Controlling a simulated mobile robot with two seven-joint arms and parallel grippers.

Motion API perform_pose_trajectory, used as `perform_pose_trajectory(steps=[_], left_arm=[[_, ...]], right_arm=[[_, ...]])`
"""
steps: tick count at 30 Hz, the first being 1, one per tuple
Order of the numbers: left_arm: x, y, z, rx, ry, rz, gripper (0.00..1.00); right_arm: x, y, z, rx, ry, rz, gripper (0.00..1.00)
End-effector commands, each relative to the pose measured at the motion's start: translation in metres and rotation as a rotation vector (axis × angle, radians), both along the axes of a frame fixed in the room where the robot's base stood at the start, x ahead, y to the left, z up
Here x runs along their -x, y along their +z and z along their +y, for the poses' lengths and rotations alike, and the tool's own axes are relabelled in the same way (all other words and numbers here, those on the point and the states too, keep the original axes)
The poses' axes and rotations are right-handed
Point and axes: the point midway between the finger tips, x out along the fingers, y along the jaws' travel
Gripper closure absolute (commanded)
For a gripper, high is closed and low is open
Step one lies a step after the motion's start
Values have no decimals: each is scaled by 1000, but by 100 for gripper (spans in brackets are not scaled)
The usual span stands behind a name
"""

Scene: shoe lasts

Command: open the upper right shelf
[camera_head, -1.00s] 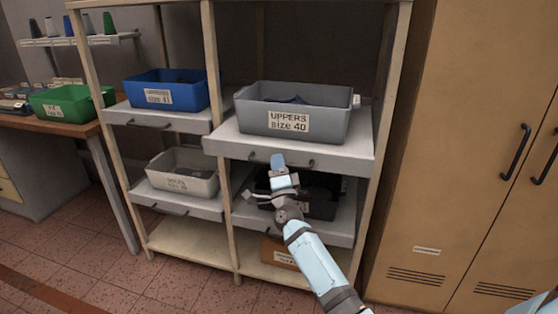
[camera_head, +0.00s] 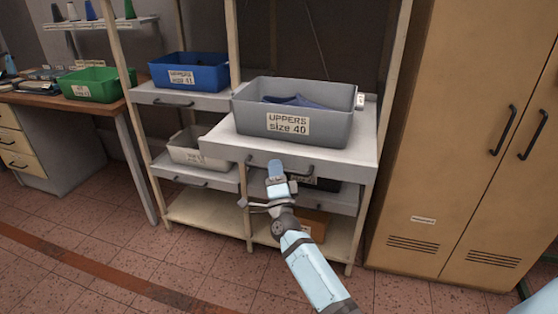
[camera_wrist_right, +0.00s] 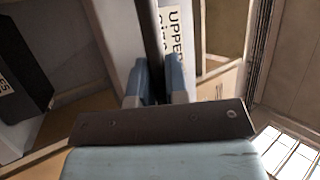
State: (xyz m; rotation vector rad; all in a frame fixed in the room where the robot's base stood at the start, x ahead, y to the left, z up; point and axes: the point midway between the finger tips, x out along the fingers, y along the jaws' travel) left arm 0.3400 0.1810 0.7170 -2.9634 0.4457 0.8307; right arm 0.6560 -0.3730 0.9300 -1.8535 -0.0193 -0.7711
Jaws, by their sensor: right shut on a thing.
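The upper right shelf (camera_head: 355,165) is a light grey pull-out tray in the wooden rack, and it sticks out well past the rack's front posts. It bears a grey bin (camera_head: 345,128) labelled "UPPERS size 40" with dark blue pieces inside. My right gripper (camera_head: 277,172) is at the left part of the dark bar handle on the tray's front, partly hiding it. In the right wrist view the dark handle (camera_wrist_right: 152,45) runs between the two blue fingers (camera_wrist_right: 157,82), which are shut on it. My left gripper is not in view.
The upper left shelf (camera_head: 150,98) with a blue bin (camera_head: 190,72) is farther back. Lower shelves hold a pale bin (camera_head: 188,148) and a dark bin. A tan cabinet (camera_head: 450,140) stands at the right, a workbench (camera_head: 60,101) at the left. The tiled floor in front is clear.

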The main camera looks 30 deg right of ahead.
Motion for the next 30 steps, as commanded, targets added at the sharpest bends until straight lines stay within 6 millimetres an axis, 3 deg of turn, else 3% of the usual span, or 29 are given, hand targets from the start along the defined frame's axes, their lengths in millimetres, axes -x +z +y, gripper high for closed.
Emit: perform_pose_trajectory(steps=[7,19,20,21,30], left_arm=[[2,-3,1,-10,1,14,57],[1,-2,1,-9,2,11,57],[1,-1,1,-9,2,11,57],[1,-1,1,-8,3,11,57],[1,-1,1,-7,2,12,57]], right_arm=[[10,0,12,0,1,0,100],[11,-1,13,0,1,0,100],[11,-1,13,0,1,0,83],[11,-1,13,0,1,0,76],[13,-2,14,0,1,1,76]])
